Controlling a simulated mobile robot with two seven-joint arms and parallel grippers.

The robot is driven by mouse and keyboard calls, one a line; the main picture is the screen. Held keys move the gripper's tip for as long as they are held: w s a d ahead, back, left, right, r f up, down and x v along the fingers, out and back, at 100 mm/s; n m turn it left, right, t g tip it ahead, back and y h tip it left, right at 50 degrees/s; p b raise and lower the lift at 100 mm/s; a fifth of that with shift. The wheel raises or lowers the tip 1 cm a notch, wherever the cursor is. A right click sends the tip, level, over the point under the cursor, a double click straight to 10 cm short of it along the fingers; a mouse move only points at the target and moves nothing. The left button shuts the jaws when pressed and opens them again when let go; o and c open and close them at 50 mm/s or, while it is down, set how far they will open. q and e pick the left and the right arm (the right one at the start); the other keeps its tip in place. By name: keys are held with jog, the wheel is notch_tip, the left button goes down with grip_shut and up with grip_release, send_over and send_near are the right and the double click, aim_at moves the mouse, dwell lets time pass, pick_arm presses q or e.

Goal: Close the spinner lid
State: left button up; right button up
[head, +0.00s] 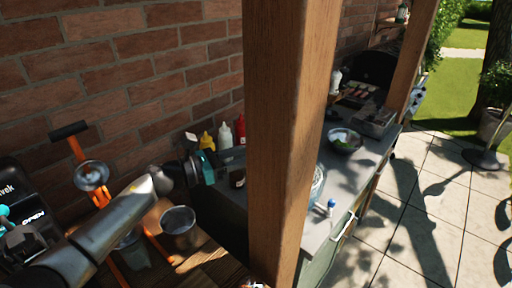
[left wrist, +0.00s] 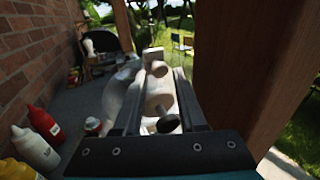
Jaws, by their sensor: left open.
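My left gripper (head: 240,155) reaches from the left over the counter, its fingertips partly hidden behind the wooden post. In the left wrist view its two dark fingers (left wrist: 160,95) are apart. Between and beyond them is a pale piece (left wrist: 156,72) with round recesses and a dark knob (left wrist: 167,122); it may be the spinner lid, but I cannot tell whether the fingers touch it. A whitish, rounded, see-through body (left wrist: 120,95) lies just left of it, perhaps the spinner bowl. In the head view a clear round container (head: 318,184) is half hidden by the post. My right gripper is not in view.
A thick wooden post (head: 290,140) stands close to my left arm. Red (left wrist: 42,122), white (left wrist: 36,150) and yellow (left wrist: 16,170) bottles line the brick wall. A metal bowl (head: 345,140) and a blue-capped bottle (head: 331,207) stand on the counter. Hanging utensils and metal buckets are at left.

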pick_arm(q)
jog(key=shift+x, duration=0.8)
grip_shut()
dwell(1.0)
